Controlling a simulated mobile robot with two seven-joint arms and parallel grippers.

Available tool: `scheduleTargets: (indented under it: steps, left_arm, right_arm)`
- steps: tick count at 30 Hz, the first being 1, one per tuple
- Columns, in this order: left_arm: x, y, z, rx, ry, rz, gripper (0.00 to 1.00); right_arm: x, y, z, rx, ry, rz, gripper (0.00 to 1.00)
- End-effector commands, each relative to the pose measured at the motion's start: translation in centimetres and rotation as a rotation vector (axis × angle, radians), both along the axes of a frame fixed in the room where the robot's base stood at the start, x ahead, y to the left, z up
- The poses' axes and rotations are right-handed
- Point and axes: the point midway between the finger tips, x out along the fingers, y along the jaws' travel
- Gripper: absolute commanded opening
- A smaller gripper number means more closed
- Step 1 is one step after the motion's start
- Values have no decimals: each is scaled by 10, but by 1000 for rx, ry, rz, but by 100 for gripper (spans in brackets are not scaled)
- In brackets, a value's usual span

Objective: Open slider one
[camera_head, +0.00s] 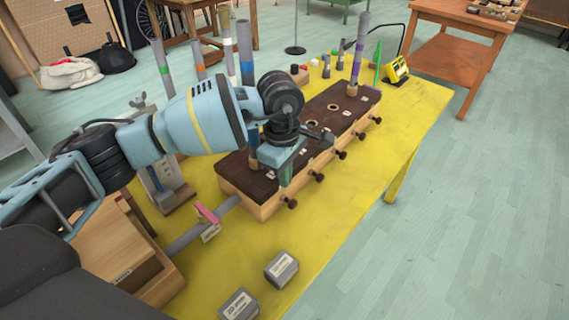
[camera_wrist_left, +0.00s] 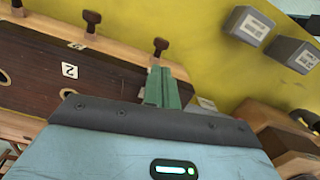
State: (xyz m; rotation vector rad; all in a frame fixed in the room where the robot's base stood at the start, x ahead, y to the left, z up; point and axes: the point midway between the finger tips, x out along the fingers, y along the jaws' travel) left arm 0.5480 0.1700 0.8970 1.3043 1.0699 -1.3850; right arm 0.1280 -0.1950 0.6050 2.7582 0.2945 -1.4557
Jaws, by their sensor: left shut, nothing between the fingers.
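The long wooden block (camera_head: 262,212) with a dark top stands on the yellow table. Several dark slider knobs stick out of its front side. The nearest front knob (camera_head: 291,203) is just below my left gripper (camera_head: 286,180). My left gripper is shut and empty, pointing down over the near end of the block. In the left wrist view its green fingers (camera_wrist_left: 162,88) show beside the block's edge, with a dark knob (camera_wrist_left: 160,46) just beyond them. A label reading 2 (camera_wrist_left: 70,70) lies on the dark top. I cannot read a label for slider one. My right gripper is not in view.
Two grey labelled blocks (camera_head: 281,268) (camera_head: 240,305) sit on the yellow table (camera_head: 345,240) near its front. A pink clip (camera_head: 207,213) is on a grey tube. A tall grey tube (camera_head: 358,55) stands at the block's far end. The table is clear along the knob side.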

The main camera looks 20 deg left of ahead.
Motion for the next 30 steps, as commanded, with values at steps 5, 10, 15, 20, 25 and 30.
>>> scheduleTargets:
  steps: [5, 10, 15, 20, 25, 30]
  left_arm:
    - [-1, -2, -28, 0, 2, 1, 0]
    - [-1, -2, -44, 1, 1, 1, 0]
    - [-1, -3, -49, 0, -1, 0, 0]
    - [-1, -3, -50, 0, -1, 0, 0]
    - [-1, -6, -49, 0, -1, -1, 0]
    - [-9, -26, -48, -1, -1, -3, 0]
  right_arm:
    - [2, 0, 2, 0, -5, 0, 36]
    - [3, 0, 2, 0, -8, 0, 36]
    - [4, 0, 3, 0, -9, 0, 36]
    - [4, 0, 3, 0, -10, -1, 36]
    - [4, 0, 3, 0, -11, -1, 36]
    - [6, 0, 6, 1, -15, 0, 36]
